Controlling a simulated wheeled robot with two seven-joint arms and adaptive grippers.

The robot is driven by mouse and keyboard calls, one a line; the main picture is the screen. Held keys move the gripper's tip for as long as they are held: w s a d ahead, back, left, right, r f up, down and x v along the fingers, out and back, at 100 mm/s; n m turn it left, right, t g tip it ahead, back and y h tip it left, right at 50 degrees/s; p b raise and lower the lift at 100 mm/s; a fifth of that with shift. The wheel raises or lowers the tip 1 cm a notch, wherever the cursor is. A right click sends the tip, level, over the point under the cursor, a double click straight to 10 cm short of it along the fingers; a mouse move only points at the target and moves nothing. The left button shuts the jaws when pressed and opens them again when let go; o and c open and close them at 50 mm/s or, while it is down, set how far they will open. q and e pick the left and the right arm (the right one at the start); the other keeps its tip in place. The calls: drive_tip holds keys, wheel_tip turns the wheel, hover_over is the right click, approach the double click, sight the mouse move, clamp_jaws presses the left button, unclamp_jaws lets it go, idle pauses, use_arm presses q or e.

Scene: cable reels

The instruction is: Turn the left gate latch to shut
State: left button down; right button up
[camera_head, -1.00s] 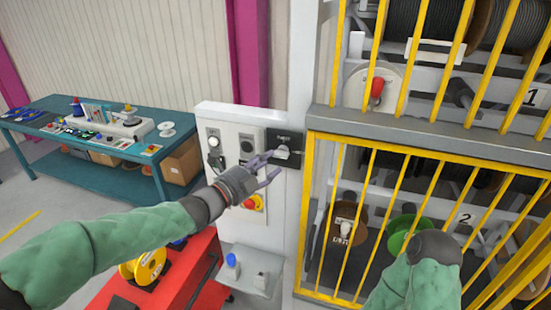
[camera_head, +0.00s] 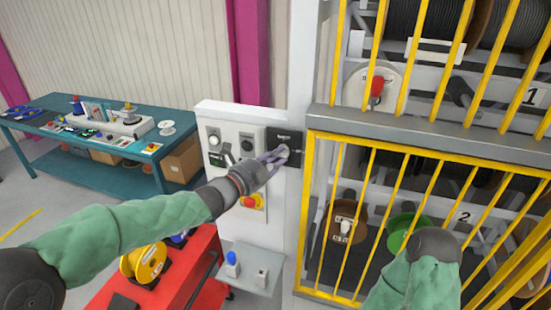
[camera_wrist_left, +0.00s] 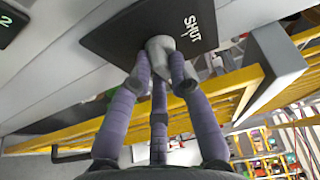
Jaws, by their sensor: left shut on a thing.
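The left gate latch is a grey knob (camera_wrist_left: 160,46) on a black plate (camera_wrist_left: 115,30) marked SHUT, seen close up in the left wrist view. In the head view the black plate (camera_head: 285,138) sits at the top right of the white control panel, beside the yellow gate (camera_head: 309,200). My left gripper (camera_head: 277,157) is at the plate, its purple fingers closed around the knob; in the left wrist view the fingers (camera_wrist_left: 160,72) touch it. The fingers hide much of the knob in the head view. My right arm shows at the lower right, but its gripper's fingers are not visible.
The white panel (camera_head: 232,120) also carries switches and a red button (camera_head: 249,202) on yellow, just under my left wrist. A small shelf (camera_head: 250,270) is below. A red cart (camera_head: 190,280) with a yellow reel (camera_head: 146,262) stands in front; a teal bench (camera_head: 95,170) is behind left.

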use_arm(q)
drive_tip(key=n+t+y+b, duration=0.1)
drive_tip(key=n+t+b, duration=0.1)
drive_tip(key=n+b, duration=0.4)
drive_tip(key=n+t+y+b, duration=0.1)
drive_tip(key=n+t+b, duration=0.1)
drive_tip(key=n+b, duration=0.4)
drive_tip(key=d+n+t+b, duration=0.1)
drive_tip(key=n+t+b, duration=0.1)
drive_tip(key=n+b, duration=0.4)
drive_tip(key=shift+s+d+f+n+t+y+b, duration=0.15)
drive_tip(key=shift+f+n+t+y+b, duration=0.25)
drive_tip(key=shift+b, duration=2.15)
drive_tip(key=shift+r+n+t+y, duration=0.15)
drive_tip(key=shift+n+t+y, duration=0.4)
drive_tip(key=shift+n, duration=1.15)
drive_tip(key=shift+n+y+b, duration=0.3)
drive_tip(key=shift+y, duration=0.05)
drive_tip(key=c, duration=1.1)
unclamp_jaws()
drive_tip(key=shift+c, duration=0.2)
drive_tip(key=shift+s, duration=0.15)
